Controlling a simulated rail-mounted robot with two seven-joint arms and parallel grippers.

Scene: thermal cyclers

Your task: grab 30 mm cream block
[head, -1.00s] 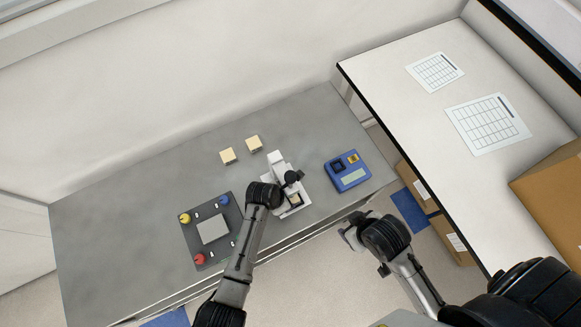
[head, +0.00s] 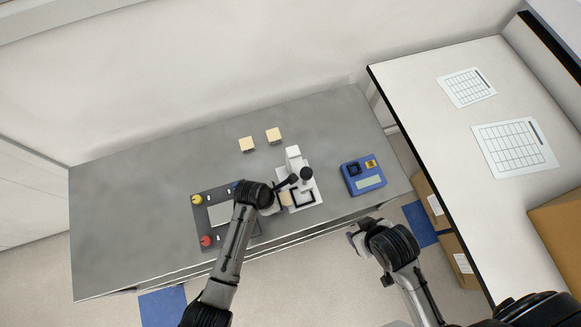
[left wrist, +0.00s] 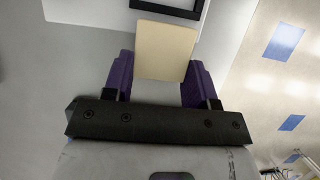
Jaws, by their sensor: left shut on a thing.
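My left gripper (left wrist: 163,80) is shut on a cream block (left wrist: 165,50), with a purple finger on each side of it. In the head view the held block (head: 286,199) shows beside the black square frame (head: 303,196) on the white device (head: 294,160). The left arm hides part of the gripper there. Two more cream blocks, one on the left (head: 246,145) and one on the right (head: 273,135), sit on the grey bench behind the device. My right gripper (head: 357,240) is off the bench's front edge; its jaw opening is unclear.
A dark plate (head: 199,225) with coloured knobs lies left of the device, partly under my left arm. A blue instrument (head: 363,176) stands to the right. A white table (head: 430,120) with printed sheets adjoins on the right. The bench's left part is clear.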

